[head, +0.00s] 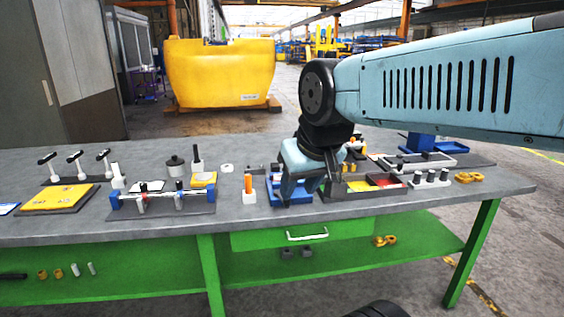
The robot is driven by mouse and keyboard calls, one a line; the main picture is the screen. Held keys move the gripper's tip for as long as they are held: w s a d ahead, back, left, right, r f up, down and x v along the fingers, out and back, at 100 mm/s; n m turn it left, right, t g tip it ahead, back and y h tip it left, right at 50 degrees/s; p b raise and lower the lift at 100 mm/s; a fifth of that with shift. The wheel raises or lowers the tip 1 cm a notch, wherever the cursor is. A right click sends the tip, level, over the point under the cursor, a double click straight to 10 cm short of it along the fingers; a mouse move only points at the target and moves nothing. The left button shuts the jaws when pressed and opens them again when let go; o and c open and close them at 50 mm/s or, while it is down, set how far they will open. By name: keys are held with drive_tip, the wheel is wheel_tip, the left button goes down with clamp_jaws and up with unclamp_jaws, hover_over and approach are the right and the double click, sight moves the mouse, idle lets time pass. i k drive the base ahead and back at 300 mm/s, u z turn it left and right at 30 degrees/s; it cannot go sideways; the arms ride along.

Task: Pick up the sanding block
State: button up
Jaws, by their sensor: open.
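My gripper (304,190) is open and points down over the bench, close above or at a small blue tray (275,190). Its fingers hide part of the tray and whatever lies in it. I cannot make out the sanding block for certain; it may be hidden behind the fingers or be one of the small blocks near here. I see nothing held between the fingers.
The grey workbench (100,232) is crowded. An orange and white bottle (249,190) stands left of the tray, and a blue clamp-like fixture (160,197) is farther left. A compartment tray with a red section (383,180) and a knobbed rack (430,179) stand right.

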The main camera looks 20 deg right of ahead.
sight(275, 167)
drive_tip(key=z, duration=0.2)
drive_tip(key=i, duration=1.05)
drive_tip(key=u, duration=0.25)
